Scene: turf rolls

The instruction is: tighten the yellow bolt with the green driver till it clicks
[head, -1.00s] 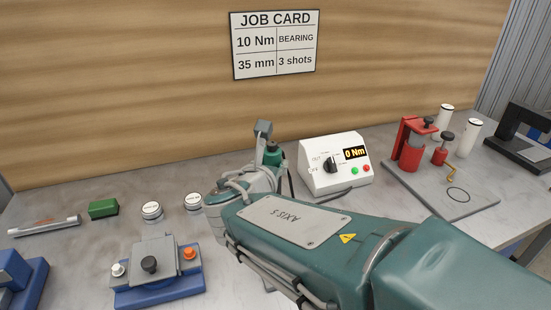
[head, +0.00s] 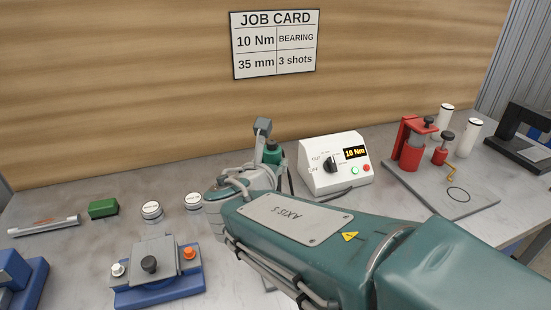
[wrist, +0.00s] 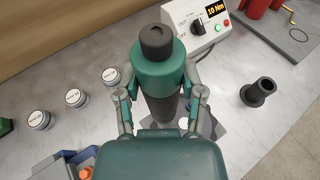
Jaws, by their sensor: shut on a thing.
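The green driver (wrist: 157,68) stands upright in the wrist view, with a black cap on top and a dark lower shaft. My gripper (wrist: 161,84) is shut around its body, one finger on each side. In the head view the driver (head: 272,153) shows only in part, behind my wrist. The driver's lower end is hidden by my wrist. I cannot see the yellow bolt in either view. The white controller (head: 336,168) reads "10 Nm"; it also shows in the wrist view (wrist: 200,27).
The job card (head: 274,44) reads 10 Nm, bearing, 35 mm, 3 shots. A blue fixture (head: 160,292) stands front left. Left of my gripper are white-lidded pots (head: 152,211) and a green block (head: 103,208). A black funnel-shaped part (wrist: 259,92) and red press (head: 408,147) are right.

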